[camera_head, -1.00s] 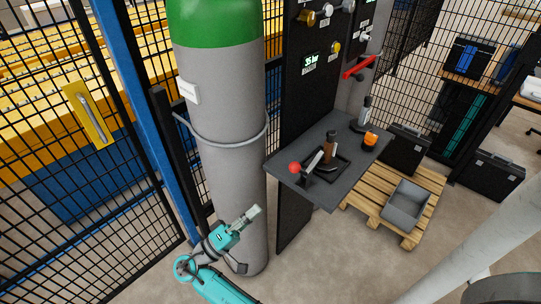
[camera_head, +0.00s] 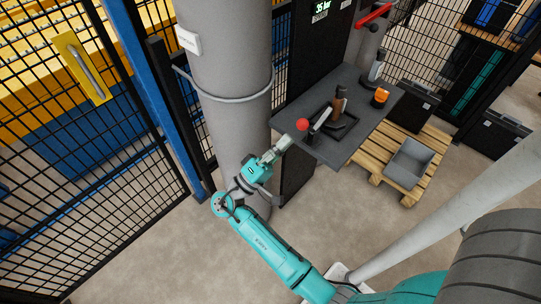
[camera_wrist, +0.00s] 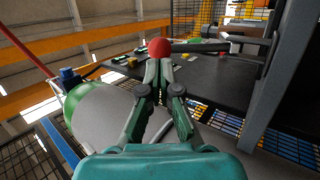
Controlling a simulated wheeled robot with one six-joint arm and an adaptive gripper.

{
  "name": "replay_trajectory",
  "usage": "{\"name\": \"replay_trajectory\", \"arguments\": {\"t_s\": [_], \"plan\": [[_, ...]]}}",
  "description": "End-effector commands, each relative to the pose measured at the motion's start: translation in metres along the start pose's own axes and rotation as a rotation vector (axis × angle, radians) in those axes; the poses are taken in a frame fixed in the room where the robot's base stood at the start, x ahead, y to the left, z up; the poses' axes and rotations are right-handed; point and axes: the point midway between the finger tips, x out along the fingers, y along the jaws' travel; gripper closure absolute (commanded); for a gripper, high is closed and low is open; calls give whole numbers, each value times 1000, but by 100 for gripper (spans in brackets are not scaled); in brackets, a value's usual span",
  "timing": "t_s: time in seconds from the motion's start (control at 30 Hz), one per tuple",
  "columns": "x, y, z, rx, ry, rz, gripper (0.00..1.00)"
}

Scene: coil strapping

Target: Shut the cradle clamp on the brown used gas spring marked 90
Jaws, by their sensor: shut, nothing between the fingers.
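The brown gas spring (camera_head: 339,104) stands in a black cradle tray (camera_head: 347,133) on the dark shelf; I cannot read its mark. The clamp lever (camera_head: 318,121) slants up beside it, with a red ball knob (camera_head: 302,125) towards the shelf's left edge. My gripper (camera_head: 288,141) is shut and empty, just left of and below the knob. In the wrist view the red knob (camera_wrist: 159,47) shows right at the tips of my closed fingers (camera_wrist: 158,66). I cannot tell whether they touch. The spring is not clear in that view.
A large grey cylinder (camera_head: 232,130) stands close left of my gripper. On the shelf (camera_head: 345,80) are an orange item (camera_head: 381,97) and another dark-and-silver spring (camera_head: 375,68). A pallet (camera_head: 385,180) with a grey bin (camera_head: 409,163) lies right. Mesh fence stands left.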

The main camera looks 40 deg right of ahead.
Motion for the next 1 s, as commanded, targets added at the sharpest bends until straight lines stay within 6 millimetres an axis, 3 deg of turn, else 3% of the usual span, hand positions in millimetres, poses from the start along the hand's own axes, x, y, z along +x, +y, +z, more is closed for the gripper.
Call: {"name": "replay_trajectory", "arguments": {"t_s": [0.2,0.67,1.0], "plan": [[21,0,0,0,-1,-1,100],[25,0,0,-1,0,-6,100],[49,9,-5,-39,-3,-223,100]]}}
